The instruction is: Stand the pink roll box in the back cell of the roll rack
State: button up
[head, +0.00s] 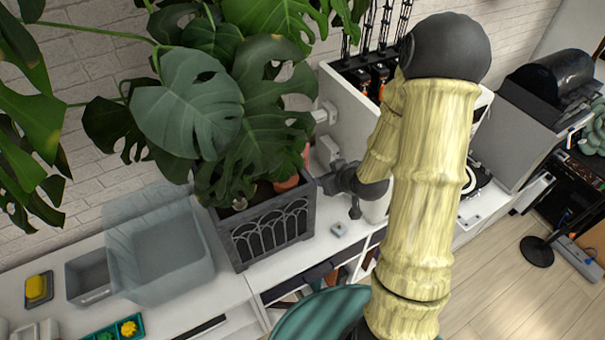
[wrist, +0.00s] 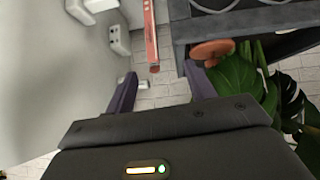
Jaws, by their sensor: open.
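My gripper (wrist: 160,68) is open, with its two dark fingers apart and nothing between them. In the head view a small pinkish bit (head: 306,155) shows behind the leaves. I cannot clearly make out the roll rack in either view.
A dark planter (head: 272,235) with a large leafy plant stands close to my gripper; it also shows in the wrist view (wrist: 255,20). A white cabinet wall (head: 345,100) stands on the other side. A translucent bin (head: 160,245) and a grey box (head: 88,277) stand on the white counter.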

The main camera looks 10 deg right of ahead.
jog(key=s+a+f+m+g+h+b, duration=0.1)
jog(key=s+a+f+g+b, duration=0.1)
jog(key=s+b, duration=0.5)
jog(key=s+a+f+m+g+h+b, duration=0.1)
jog(key=s+f+m+g+b, duration=0.1)
jog(key=s+b, duration=0.5)
jog(key=shift+s+a+f+m+g, duration=0.35)
jog(key=shift+s+f+g, duration=0.35)
jog(key=shift+g, duration=0.5)
